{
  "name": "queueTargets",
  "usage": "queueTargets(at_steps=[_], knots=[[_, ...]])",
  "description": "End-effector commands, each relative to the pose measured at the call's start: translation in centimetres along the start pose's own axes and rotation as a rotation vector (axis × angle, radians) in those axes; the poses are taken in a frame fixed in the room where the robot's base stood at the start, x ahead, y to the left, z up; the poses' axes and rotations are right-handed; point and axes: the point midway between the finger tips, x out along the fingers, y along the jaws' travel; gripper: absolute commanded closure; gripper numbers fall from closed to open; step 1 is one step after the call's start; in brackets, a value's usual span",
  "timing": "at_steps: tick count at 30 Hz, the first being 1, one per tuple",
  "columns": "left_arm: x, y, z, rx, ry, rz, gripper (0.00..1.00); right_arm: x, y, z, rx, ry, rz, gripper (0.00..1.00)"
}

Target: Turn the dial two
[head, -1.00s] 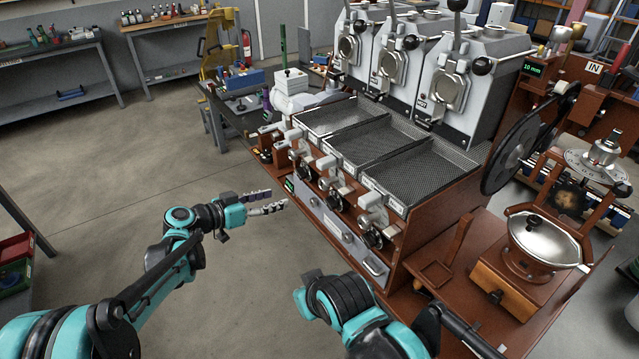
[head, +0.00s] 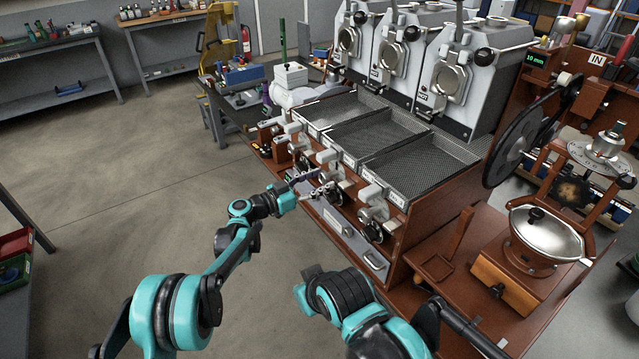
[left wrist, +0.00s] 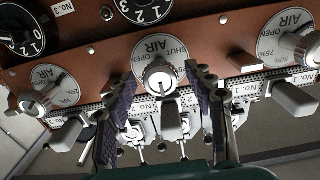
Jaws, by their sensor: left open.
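The roaster bank has a row of dials along its front. My left gripper (head: 311,184) is in front of the middle dial (head: 333,196) in the head view, and its fingers partly cover that area. In the left wrist view the gripper (left wrist: 162,90) is open, with one dark finger on each side of the middle silver AIR knob (left wrist: 159,77). The knob's round plate has SHUT and OPEN marks. I cannot tell whether either finger touches the knob. My right arm shows low in the head view, but its gripper does not.
Other AIR knobs sit left (left wrist: 38,101) and right (left wrist: 302,46) of the middle one. Black numbered dials (left wrist: 145,8) line the panel's top edge in the wrist view. Grey levers (left wrist: 170,120) stand close by. Mesh trays (head: 375,140) lie above the panel; the floor (head: 130,180) is clear.

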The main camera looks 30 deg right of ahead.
Motion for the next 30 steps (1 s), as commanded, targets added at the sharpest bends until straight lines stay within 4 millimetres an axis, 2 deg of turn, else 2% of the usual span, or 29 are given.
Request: queueTargets(at_steps=[8,9,14,15,23,30], knots=[[0.32,-0.02,-0.06,0.0,0.0,-0.001,0.46,0.04,0.0,0.02,0.0,0.0,0.0,1.0],[0.31,-0.02,-0.06,0.0,0.0,-0.001,0.49,0.04,0.0,0.02,0.0,0.0,0.0,1.0],[0.3,-0.02,-0.06,0.0,0.0,-0.001,0.91,0.04,0.0,0.02,0.0,0.0,0.0,1.0],[0.3,-0.02,-0.06,0.0,0.0,-0.001,0.96,0.04,0.0,0.02,0.0,0.0,0.0,1.0],[0.3,-0.02,-0.07,-0.014,0.0,-0.001,0.96,0.04,0.0,0.02,0.0,0.0,0.0,1.0],[0.3,-0.01,-0.09,-0.106,0.0,-0.001,0.96,-0.01,0.0,-0.02,0.0,0.0,0.0,1.0]])
